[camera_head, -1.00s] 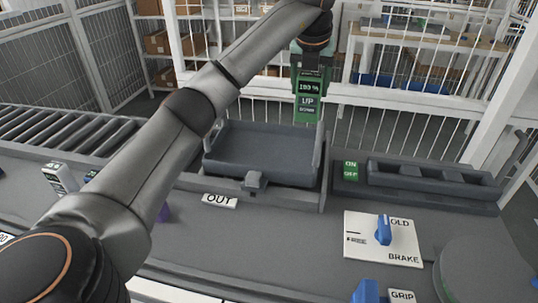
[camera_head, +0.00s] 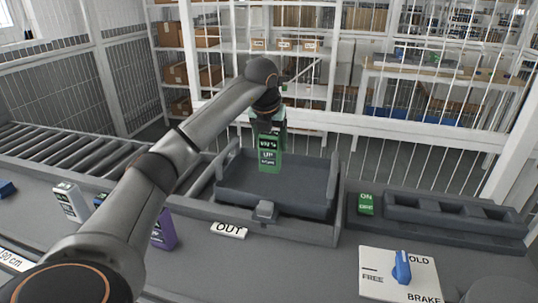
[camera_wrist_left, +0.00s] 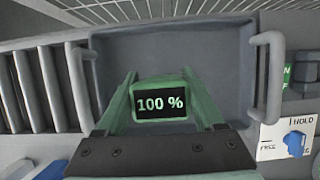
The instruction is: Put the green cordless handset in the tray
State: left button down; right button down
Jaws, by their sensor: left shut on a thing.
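The green cordless handset (camera_head: 269,157) hangs upright in my left gripper (camera_head: 269,128), above the grey tray (camera_head: 312,200). Its display shows in the left wrist view (camera_wrist_left: 161,105) and reads 100 %. In the left wrist view the left gripper's green fingers (camera_wrist_left: 164,102) are shut on the handset's sides, with the tray (camera_wrist_left: 200,50) around and below it. The tray has raised side handles and looks empty apart from the handset over it. I cannot tell how far the handset's lower end is from the tray floor. My right gripper is not in view.
A white handset (camera_head: 70,202) and a purple handset (camera_head: 163,230) stand at the left. A roller conveyor (camera_head: 90,155) lies behind them. A blue brake knob (camera_head: 401,268) stands in front.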

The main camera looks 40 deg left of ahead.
aim_at(269, 153)
pick_arm(q)
jog(key=shift+s+a+f, duration=0.1)
jog(key=shift+a+f, duration=0.1)
jog(key=shift+f, duration=0.75)
jog(key=shift+s+a+f, duration=0.1)
jog(key=shift+a+f, duration=0.05)
jog(key=shift+f, duration=0.8)
jog(key=shift+f, duration=0.15)
grip_release()
jog(key=v, duration=1.2)
jog(key=shift+w+p, duration=0.1)
jog(key=shift+p, duration=0.25)
